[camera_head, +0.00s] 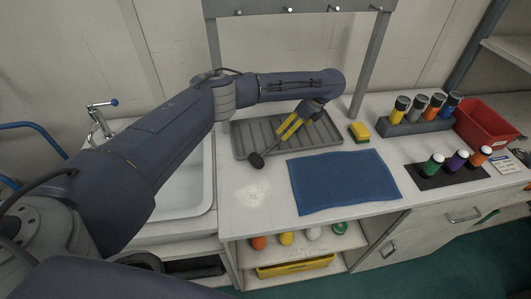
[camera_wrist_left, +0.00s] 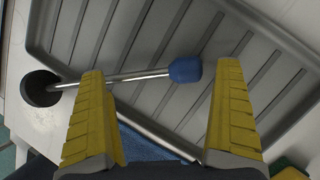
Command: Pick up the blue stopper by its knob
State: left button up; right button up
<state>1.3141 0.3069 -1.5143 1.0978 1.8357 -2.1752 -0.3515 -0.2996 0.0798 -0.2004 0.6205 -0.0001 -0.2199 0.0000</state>
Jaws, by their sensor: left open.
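A stopper-like piece lies across the grey ribbed tray (camera_head: 241,143). It has a blue knob (camera_wrist_left: 186,70), a thin metal rod (camera_wrist_left: 125,77) and a dark round end (camera_wrist_left: 40,88). In the head view the dark round end (camera_head: 257,160) rests at the tray's front left edge; the gripper hides the knob. My left gripper (camera_head: 288,130) is over the tray, open and empty. In the left wrist view its yellow fingers (camera_wrist_left: 162,72) stand either side of the knob in the picture, the knob nearer the right finger. The height gap is unclear. My right gripper is not in view.
A blue mat (camera_head: 345,182) lies in front of the tray, and a yellow sponge (camera_head: 359,131) is right of it. A grey rack (camera_head: 405,128) holds several coloured cylinders, one blue (camera_head: 450,104). A red bin (camera_head: 487,122) stands far right. A sink (camera_head: 185,185) is left.

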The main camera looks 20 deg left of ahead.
pick_arm(q)
jog(key=shift+a+f, duration=0.2)
jog(key=shift+f, duration=0.3)
grip_shut()
dwell(0.5)
